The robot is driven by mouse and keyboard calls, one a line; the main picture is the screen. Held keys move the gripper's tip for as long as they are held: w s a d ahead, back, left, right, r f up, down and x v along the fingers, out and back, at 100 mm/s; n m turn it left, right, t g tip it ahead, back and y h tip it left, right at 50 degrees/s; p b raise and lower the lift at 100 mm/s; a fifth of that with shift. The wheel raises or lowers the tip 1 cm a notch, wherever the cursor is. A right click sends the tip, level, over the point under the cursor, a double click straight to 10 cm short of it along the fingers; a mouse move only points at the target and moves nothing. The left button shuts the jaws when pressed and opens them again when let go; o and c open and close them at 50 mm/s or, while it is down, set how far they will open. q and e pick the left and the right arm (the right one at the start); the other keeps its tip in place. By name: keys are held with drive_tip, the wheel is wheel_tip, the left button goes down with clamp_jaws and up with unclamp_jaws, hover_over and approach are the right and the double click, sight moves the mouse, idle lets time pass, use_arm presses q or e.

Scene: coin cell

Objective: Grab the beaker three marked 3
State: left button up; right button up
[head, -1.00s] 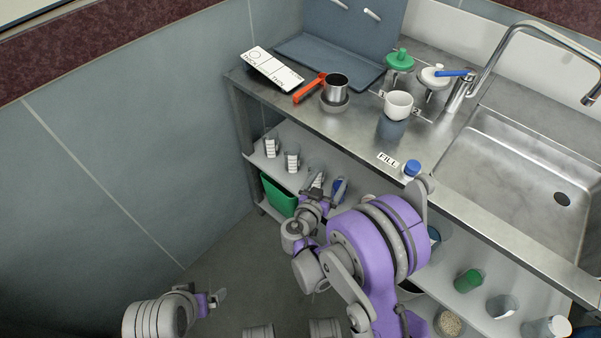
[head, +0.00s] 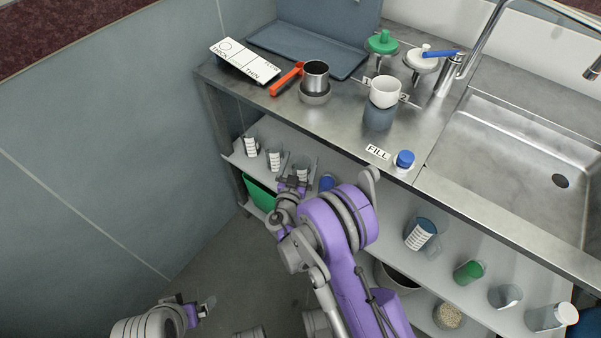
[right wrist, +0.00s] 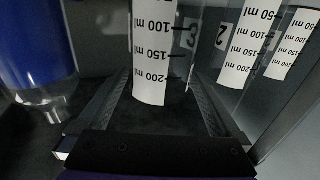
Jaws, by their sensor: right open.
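Three clear beakers with white scale labels stand in a row on the shelf under the counter. In the head view they are the left beaker (head: 250,147), the middle beaker (head: 274,159) and the near beaker (head: 301,168). In the right wrist view, the beaker marked 3 (right wrist: 152,50) stands upright between my open fingers, and the beaker marked 2 (right wrist: 240,55) stands to its right. My right gripper (head: 294,184) is at the near beaker; it also shows in the right wrist view (right wrist: 160,105). My left gripper (head: 200,308) is low at the left, away from the shelf; its jaw opening is unclear.
A blue object (head: 327,182) stands close beside my right gripper; in the right wrist view a blue-topped clear vessel (right wrist: 38,45) is at the left. The counter edge (head: 330,146) overhangs the shelf. A green bin (head: 259,194) sits below.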

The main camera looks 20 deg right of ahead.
sight(303, 156)
drive_tip(key=shift+x, duration=1.55)
drive_tip(key=shift+s, duration=0.1)
clamp_jaws()
